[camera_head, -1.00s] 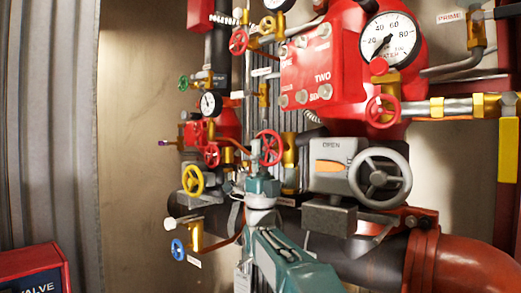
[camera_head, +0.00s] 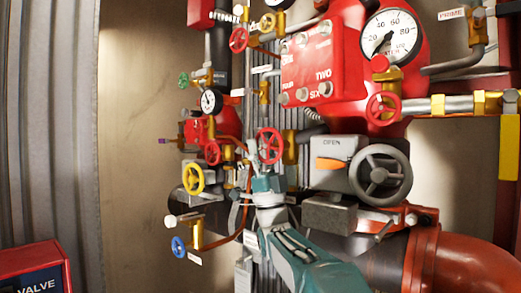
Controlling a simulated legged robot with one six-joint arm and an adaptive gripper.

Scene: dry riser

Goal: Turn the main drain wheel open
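Several handwheels sit on the pipework, and no readable label shows which one is the main drain wheel. A red wheel (camera_head: 270,146) in the middle stands just above the end of my teal arm. A yellow wheel (camera_head: 193,179) and a blue wheel (camera_head: 179,247) are to its left. A large grey wheel (camera_head: 380,175) is at right, on a grey box marked OPEN. My gripper (camera_head: 254,160) is small in the picture, at the arm's far end beside and below the middle red wheel. I cannot tell whether it touches the wheel or how its fingers stand.
A red valve body (camera_head: 322,65) with a white gauge (camera_head: 391,37) is above right. A thick red pipe (camera_head: 470,262) runs off at lower right. A red box marked VALVE (camera_head: 33,271) stands at lower left. Bare wall (camera_head: 135,150) is left of the pipes.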

